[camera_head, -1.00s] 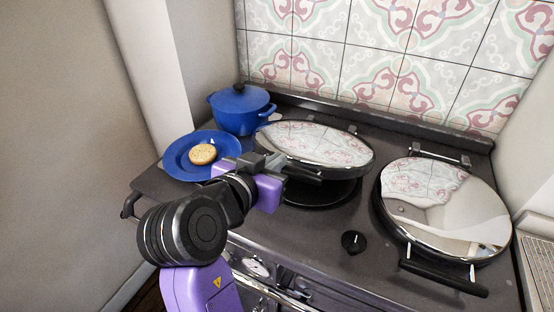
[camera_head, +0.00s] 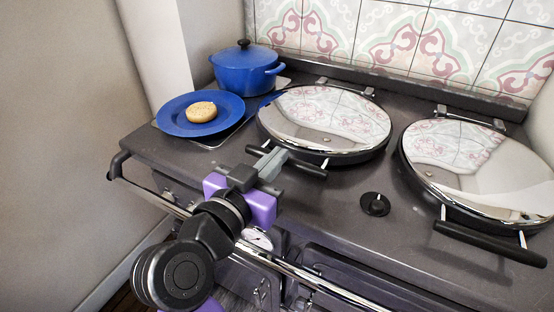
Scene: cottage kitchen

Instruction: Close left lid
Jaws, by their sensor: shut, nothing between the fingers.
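The left lid (camera_head: 325,118) is a round mirrored cover with a black bar handle (camera_head: 311,169) at its front. It lies flat over the left hotplate of the dark range. My gripper (camera_head: 272,165) is shut, with nothing between its fingers. Its fingertips are at the front edge of the left lid, by the left part of the handle, and cover some of it. I cannot tell whether they touch the handle.
The right lid (camera_head: 480,165) lies flat on the range (camera_head: 330,205). A black knob (camera_head: 375,204) sits between the lids. A blue plate (camera_head: 178,127) with a round bread (camera_head: 201,112) and a blue pot (camera_head: 247,72) stand at the left. A rail (camera_head: 300,275) runs along the front.

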